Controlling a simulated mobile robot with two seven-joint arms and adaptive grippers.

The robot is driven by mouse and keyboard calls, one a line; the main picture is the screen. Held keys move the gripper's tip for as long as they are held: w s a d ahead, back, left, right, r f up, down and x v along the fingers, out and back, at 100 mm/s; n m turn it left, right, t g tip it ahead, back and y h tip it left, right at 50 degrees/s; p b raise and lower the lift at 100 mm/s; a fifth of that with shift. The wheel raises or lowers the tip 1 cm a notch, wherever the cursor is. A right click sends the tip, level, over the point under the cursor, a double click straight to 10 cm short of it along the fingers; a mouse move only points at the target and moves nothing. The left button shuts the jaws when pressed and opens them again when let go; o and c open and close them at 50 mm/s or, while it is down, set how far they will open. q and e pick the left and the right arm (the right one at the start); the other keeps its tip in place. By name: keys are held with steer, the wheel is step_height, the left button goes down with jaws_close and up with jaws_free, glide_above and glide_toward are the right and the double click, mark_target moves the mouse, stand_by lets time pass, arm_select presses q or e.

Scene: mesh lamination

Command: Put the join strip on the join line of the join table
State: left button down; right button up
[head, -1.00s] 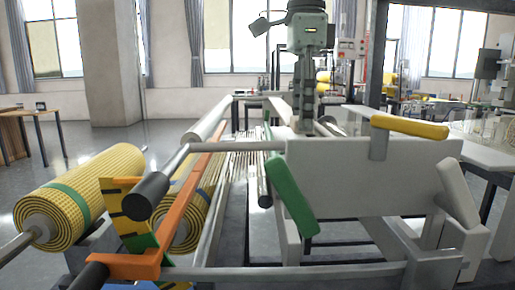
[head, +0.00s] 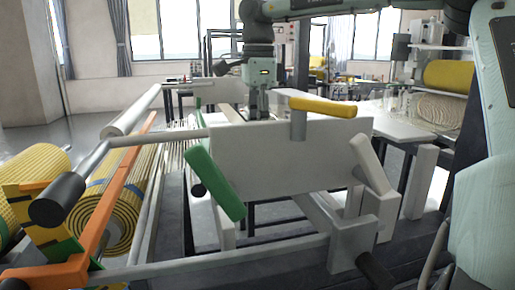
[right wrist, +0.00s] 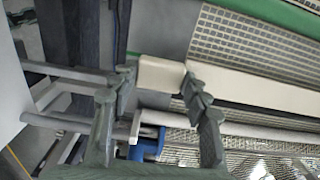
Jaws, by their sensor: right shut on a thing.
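My right gripper (head: 258,108) hangs from the arm reaching in from the upper right, behind the white panel in the head view. In the right wrist view its fingers (right wrist: 160,95) stand either side of a cream piece (right wrist: 160,73), likely the join strip, and are shut on it. A long cream band (right wrist: 265,95) runs on to the right behind one finger; I cannot tell if it is the same piece. A grey gridded mesh surface (right wrist: 255,50) lies beside it. I cannot make out the join line or surely identify the join table. My left gripper is not in view.
A white panel (head: 290,160) with green, yellow and white handles stands in front. Yellow mesh rolls (head: 125,205) and an orange bar (head: 105,220) are at left. A bench (head: 400,125) stands behind at right. Grey floor shows at far left.

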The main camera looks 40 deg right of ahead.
step_height(320, 180, down, 4)
steer(key=shift+r, duration=0.25)
steer(key=shift+f, duration=0.1)
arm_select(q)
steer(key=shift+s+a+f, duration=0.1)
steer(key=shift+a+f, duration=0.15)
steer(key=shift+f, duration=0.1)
arm_select(e)
steer(key=shift+f, duration=0.15)
steer(key=o, duration=1.2)
steer(key=shift+c, duration=0.2)
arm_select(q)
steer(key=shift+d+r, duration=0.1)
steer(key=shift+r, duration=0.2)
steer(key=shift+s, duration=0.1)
